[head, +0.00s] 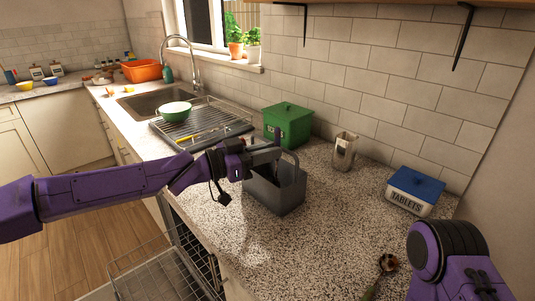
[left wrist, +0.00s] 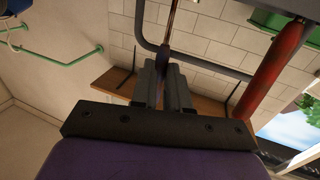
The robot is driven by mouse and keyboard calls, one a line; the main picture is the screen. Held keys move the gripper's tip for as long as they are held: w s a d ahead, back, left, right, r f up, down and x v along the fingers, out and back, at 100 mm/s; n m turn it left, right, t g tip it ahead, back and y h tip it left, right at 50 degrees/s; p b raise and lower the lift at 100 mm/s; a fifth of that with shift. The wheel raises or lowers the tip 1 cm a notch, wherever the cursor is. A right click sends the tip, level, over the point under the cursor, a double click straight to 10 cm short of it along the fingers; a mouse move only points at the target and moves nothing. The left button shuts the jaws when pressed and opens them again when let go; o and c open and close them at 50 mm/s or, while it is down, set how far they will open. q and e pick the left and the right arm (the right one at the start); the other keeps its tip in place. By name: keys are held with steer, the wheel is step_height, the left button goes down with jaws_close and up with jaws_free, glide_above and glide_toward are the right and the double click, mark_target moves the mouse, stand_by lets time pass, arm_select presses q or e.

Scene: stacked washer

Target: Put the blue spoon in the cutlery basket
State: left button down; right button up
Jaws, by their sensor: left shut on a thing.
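The grey cutlery basket (head: 278,194) stands on the speckled counter, with its raised handle. My left gripper (head: 276,156) is over the basket, close to its handle. In the left wrist view its jaws (left wrist: 166,85) are shut on a thin item with a bluish part, which looks like the blue spoon (left wrist: 168,43); a thin metallic length extends beyond the fingertips. In the head view the held item is mostly hidden by the gripper. My right arm shows at the lower right, but its fingertips are out of view.
Another spoon (head: 388,264) lies on the counter near my right arm. A green canister (head: 288,127), a metal container (head: 344,152) and a blue-lidded tablets box (head: 414,191) stand along the wall. An open dishwasher rack (head: 165,270) is below.

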arm_select(q)
steer(key=c, duration=1)
jaws_free()
steer(key=shift+c, duration=0.2)
steer(key=b+v, duration=0.1)
steer(key=v, duration=0.9)
steer(key=shift+a, duration=0.25)
steer(key=shift+s, duration=0.1)
